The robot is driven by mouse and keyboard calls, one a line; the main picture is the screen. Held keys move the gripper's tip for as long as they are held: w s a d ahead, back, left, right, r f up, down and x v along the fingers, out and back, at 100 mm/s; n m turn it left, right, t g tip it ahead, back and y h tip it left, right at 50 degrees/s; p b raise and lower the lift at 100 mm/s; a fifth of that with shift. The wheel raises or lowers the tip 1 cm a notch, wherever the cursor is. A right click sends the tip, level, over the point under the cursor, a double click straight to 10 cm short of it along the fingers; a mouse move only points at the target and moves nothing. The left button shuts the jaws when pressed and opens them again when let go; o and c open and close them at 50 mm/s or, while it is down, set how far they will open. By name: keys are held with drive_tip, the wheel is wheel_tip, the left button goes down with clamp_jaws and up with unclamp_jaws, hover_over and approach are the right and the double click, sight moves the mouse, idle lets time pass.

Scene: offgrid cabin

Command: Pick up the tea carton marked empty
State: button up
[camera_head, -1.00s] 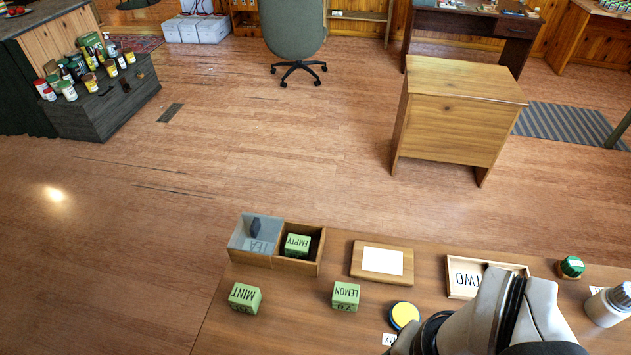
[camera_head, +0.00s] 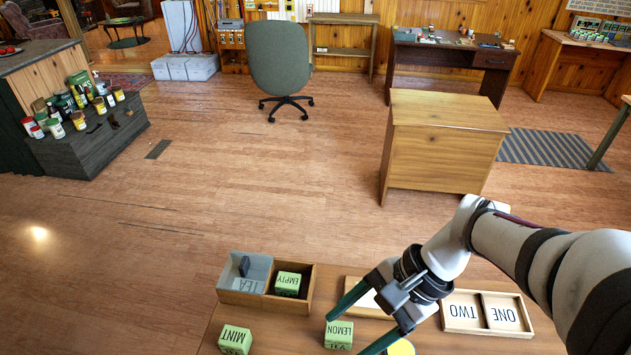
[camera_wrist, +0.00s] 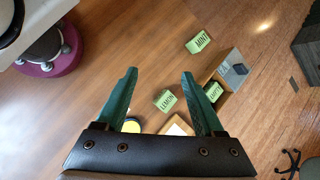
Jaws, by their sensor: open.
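The green tea carton marked EMPTY (camera_head: 288,283) sits in the right, open compartment of a wooden box (camera_head: 309,290). In the wrist view the carton (camera_wrist: 214,92) is just beyond the right finger, which hides part of the box. My gripper (camera_head: 347,335) is open and empty, to the right of the box and near the carton marked LEMON. In the wrist view the fingers (camera_wrist: 158,73) stand wide apart with nothing between the tips. The LEMON carton (camera_head: 339,334) and the MINT carton (camera_head: 235,340) stand on the table in front of the box.
The box's left compartment has a greyish panel marked TEA (camera_head: 243,284) with a dark piece in it. A wooden board with a white sheet (camera_head: 368,300) lies partly behind my gripper. A tray marked TWO and ONE (camera_head: 487,326) is at right. A yellow lid (camera_head: 401,347) is near the front edge.

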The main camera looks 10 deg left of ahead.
drive_tip(key=w+a+f+m+y, duration=0.2)
drive_tip(key=w+f+m+y, duration=0.3)
drive_tip(key=w, duration=0.6)
drive_tip(key=m+t+y, duration=0.2)
drive_tip(key=m, duration=0.1)
approach(287, 280)
drive_tip(key=shift+m, duration=0.3)
drive_tip(key=x, duration=1.1)
drive_tip(key=c, duration=1.1)
